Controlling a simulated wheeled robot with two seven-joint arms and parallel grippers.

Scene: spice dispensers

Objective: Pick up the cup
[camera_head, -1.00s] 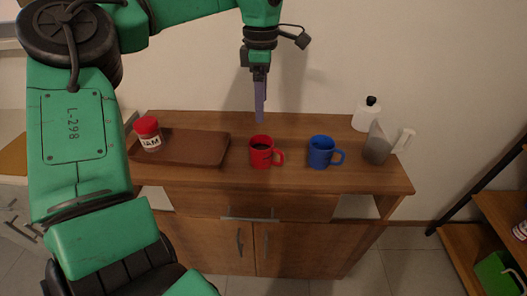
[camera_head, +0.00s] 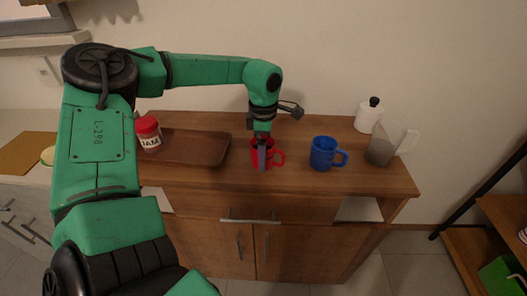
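A red cup (camera_head: 269,158) stands upright on the wooden cabinet top, its handle to the right. A blue cup (camera_head: 323,153) stands to its right, also with its handle to the right. My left gripper (camera_head: 262,163) points down at the red cup, and its fingers overlap the cup in the picture. The fingers hide the cup's middle and part of its inside. From this angle I cannot tell whether the fingers are open or closed on the cup wall. My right gripper is out of view.
A brown tray (camera_head: 190,147) lies to the left, with a red-lidded jam jar (camera_head: 149,135) at its left end. A white bottle with a black top (camera_head: 368,115) and a grey pitcher (camera_head: 384,147) stand at the right. The cabinet top (camera_head: 300,185) is bare in front.

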